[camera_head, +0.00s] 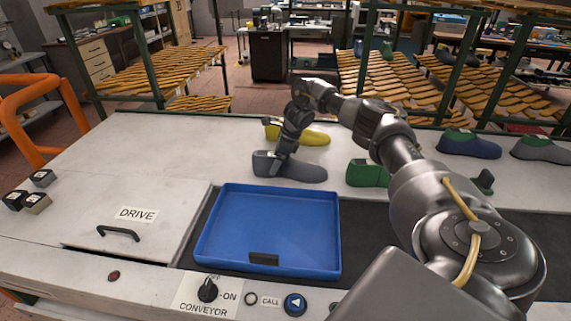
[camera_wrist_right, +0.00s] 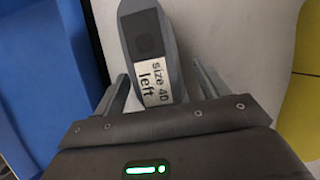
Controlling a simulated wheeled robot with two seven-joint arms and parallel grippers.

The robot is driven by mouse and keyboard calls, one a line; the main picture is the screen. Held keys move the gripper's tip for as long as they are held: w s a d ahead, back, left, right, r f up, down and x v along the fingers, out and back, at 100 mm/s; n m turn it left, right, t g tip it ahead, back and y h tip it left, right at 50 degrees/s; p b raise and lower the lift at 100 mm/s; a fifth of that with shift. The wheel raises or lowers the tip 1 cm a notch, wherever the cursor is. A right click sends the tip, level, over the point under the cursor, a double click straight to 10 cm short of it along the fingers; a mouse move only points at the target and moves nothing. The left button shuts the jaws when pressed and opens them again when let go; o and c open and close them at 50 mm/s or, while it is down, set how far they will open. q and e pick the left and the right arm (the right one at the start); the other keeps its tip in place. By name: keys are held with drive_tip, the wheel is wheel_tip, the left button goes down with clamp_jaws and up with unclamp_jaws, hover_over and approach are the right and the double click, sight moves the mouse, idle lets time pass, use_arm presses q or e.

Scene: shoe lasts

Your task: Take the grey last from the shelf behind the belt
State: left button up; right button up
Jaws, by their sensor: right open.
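A grey last (camera_head: 302,172) lies on the white shelf (camera_head: 215,155) behind the dark belt, just behind the blue tray. My right gripper (camera_head: 281,155) reaches down over its left end. In the right wrist view the grey last (camera_wrist_right: 150,45) bears a label reading "size 40 left". There my right gripper (camera_wrist_right: 162,88) is open, with one finger on each side of the labelled end. I cannot tell whether the fingers touch it. A second grey last (camera_head: 542,149) lies at the far right of the shelf. My left gripper is not in view.
A yellow last (camera_head: 305,136) lies close behind the grey one. A green last (camera_head: 366,173) is to its right, partly behind my arm, and a blue last (camera_head: 468,144) is farther right. The empty blue tray (camera_head: 270,215) sits in front on the belt (camera_head: 365,245).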

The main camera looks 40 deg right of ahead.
drive_tip(key=shift+w, duration=0.1)
drive_tip(key=c, duration=1.5)
drive_tip(key=shift+r, duration=0.1)
